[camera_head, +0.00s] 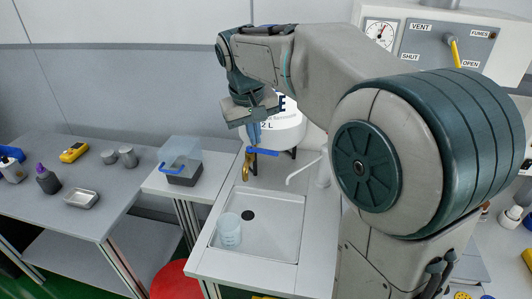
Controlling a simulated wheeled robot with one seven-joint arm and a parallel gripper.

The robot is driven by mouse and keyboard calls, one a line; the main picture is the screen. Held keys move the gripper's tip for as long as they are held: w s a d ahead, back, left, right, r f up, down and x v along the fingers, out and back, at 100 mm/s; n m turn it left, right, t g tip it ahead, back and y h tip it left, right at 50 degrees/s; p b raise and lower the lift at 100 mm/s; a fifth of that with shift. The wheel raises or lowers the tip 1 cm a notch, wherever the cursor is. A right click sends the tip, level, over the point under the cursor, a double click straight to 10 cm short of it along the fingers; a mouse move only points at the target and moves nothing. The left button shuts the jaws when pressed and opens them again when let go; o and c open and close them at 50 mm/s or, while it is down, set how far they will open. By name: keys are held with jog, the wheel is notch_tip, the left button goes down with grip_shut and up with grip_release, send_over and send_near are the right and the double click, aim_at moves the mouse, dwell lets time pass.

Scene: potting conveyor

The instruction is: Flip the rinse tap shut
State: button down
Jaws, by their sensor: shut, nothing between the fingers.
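The rinse tap shows as a brass body (246,168) with a blue lever handle (262,152), at the back left of the sink below a white tank (285,128). The lever looks roughly level and points to the right. My gripper (254,141) reaches down from above, its fingers shut and empty, right over the lever. I cannot tell whether the fingertips touch the lever. The arm hides part of the tank and its label.
A white sink (285,248) holds a clear beaker (229,230). A white curved spout (303,169) stands to the right. A clear box with a blue handle (182,160) is on the stand to the left. A red stool (177,281) stands in front.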

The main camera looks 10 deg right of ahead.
aim_at(270, 154)
jog(key=w+d+f+m+t+p, duration=0.1)
jog(key=w+d+f+m+p, duration=0.1)
jog(key=w+d+f+m, duration=0.2)
notch_tip(270, 154, down, 5)
jog(key=m, duration=0.3)
jog(key=shift+w+m+t+h, duration=0.25)
jog(key=shift+m+t+h, duration=0.05)
jog(key=shift+m+h, duration=0.1)
dwell(0.3)
jog(key=shift+w+d+b, duration=0.4)
jog(key=shift+w, duration=0.1)
